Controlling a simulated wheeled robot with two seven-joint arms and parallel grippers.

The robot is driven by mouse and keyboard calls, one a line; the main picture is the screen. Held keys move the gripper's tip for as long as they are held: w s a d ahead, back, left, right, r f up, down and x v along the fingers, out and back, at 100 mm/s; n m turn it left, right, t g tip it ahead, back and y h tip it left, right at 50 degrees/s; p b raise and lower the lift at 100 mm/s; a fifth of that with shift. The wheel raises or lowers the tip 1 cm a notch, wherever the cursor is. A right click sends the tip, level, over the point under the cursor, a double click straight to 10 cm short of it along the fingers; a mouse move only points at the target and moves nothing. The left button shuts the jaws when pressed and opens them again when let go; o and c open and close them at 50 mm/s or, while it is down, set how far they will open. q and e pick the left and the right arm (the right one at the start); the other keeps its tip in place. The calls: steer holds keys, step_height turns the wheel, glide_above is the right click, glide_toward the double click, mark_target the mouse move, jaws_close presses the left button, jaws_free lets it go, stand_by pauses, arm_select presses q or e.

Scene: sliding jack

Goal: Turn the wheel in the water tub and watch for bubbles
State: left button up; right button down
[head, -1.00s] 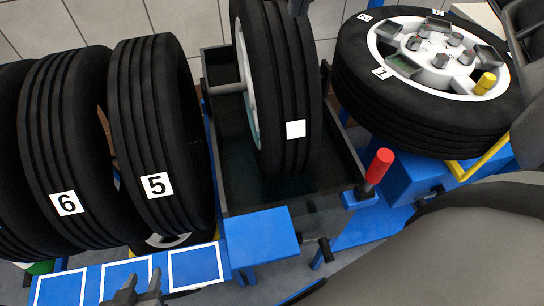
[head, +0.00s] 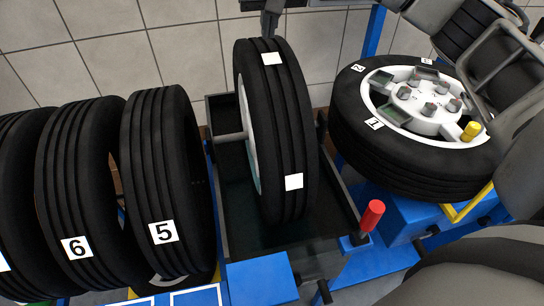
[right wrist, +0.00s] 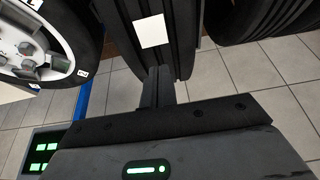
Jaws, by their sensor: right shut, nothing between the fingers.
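A black wheel (head: 280,130) stands upright in the dark water tub (head: 335,231), held on a grey axle (head: 230,137). Its tread carries two white patches, one near the top (head: 272,58) and one lower down (head: 294,181). I see no bubbles in the dark water beside the wheel. My right gripper (head: 270,30) is shut and empty at the top of the wheel, close to the upper patch. I cannot tell whether it touches the tread. In the right wrist view its fingers (right wrist: 156,78) point at the tread below a white patch (right wrist: 150,31). My left gripper is out of view.
Tires labelled 5 (head: 163,232) and 6 (head: 76,247) stand in a row left of the tub. Another wheel (head: 400,165) lies flat on a blue stand at the right. A red-topped handle (head: 372,215) rises at the tub's right front corner.

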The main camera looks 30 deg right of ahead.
mark_target(290, 140)
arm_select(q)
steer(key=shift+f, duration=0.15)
arm_select(e)
steer(key=shift+f, duration=0.2)
